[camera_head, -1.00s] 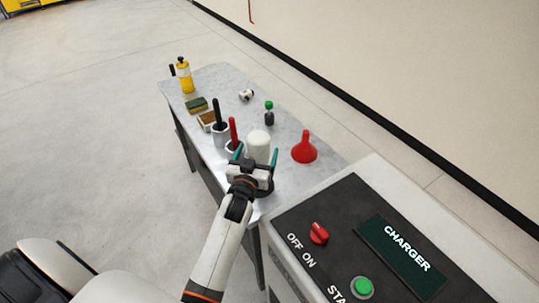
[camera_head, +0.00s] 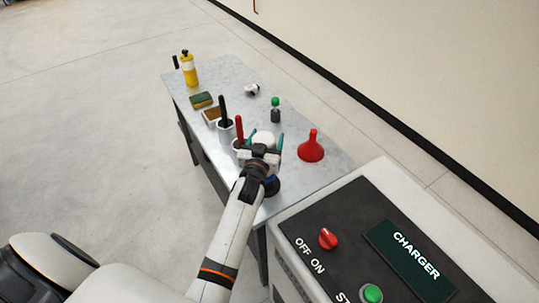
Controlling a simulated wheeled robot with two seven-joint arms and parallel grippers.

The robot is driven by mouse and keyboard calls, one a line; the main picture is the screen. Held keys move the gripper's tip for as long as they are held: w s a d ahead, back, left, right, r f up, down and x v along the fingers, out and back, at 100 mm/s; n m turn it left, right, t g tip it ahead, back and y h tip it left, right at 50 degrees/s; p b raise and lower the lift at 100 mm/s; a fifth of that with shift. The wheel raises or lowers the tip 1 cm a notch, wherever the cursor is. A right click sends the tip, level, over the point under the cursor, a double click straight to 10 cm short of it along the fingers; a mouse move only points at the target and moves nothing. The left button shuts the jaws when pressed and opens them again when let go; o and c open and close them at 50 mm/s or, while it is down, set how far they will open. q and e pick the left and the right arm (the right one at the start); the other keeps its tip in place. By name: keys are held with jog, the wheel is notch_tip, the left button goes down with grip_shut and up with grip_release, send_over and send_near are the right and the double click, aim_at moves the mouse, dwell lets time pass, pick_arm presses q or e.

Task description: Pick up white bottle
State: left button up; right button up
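The white bottle (camera_head: 264,138) stands on the grey table (camera_head: 217,73), near its front end. Only its rounded white top shows clearly; my gripper hides the lower part. My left gripper (camera_head: 264,143) reaches over the near side of the bottle, with one teal fingertip on each side of it. The fingers look spread, and I cannot tell whether they touch the bottle. My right gripper is not in view.
A red funnel (camera_head: 311,148) stands right of the bottle. Cups with a black-handled (camera_head: 224,112) and a red-handled tool (camera_head: 240,130) stand close left. A small green-capped bottle (camera_head: 276,110) is behind. The charger box (camera_head: 385,240) fills the front right.

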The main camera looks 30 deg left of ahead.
pick_arm(q)
jog(key=shift+d, duration=0.2)
jog(key=c, duration=0.6)
jog(key=shift+a, duration=0.1)
grip_shut()
